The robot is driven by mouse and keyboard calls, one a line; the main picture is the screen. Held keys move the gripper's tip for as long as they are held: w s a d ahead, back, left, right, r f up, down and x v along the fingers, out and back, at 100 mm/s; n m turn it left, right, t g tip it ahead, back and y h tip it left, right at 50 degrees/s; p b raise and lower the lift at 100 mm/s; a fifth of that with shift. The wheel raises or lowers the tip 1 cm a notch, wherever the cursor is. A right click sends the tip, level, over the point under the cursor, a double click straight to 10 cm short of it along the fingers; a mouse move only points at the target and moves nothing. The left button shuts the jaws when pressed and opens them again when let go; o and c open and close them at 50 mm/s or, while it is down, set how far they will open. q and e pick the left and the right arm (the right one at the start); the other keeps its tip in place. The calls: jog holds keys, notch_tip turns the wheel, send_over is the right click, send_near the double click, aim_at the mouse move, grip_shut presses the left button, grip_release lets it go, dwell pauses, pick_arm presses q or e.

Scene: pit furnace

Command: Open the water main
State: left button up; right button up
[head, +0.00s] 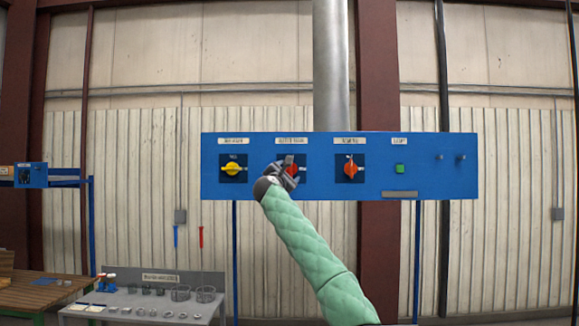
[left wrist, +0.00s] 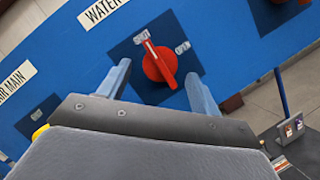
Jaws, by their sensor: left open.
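The water main switch is a red knob (head: 293,170) on a dark square plate in the blue panel, second from the left and partly hidden by my gripper. In the left wrist view the red knob (left wrist: 160,64) shows whole under the "WATER" label (left wrist: 102,11). Its white line points toward the left of two small marks, which seems to read "SHUT". My left gripper (head: 287,166) is at the knob. In the left wrist view its open fingers (left wrist: 157,72) stand on either side of the knob; I cannot tell whether they touch it. My right gripper is not in view.
The blue panel (head: 380,142) also carries a yellow knob (head: 233,169) on the left, another red knob (head: 350,169) on the right, and a green button (head: 399,169). A grey table (head: 75,313) with wire baskets stands lower left.

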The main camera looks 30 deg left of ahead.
aim_at(291, 169)
pick_arm(q)
jog(key=shift+p+x, duration=0.6)
jog(key=shift+x, duration=0.8)
jog(key=shift+c, duration=0.4)
jog(key=shift+f, duration=0.1)
jog(key=c, duration=0.9)
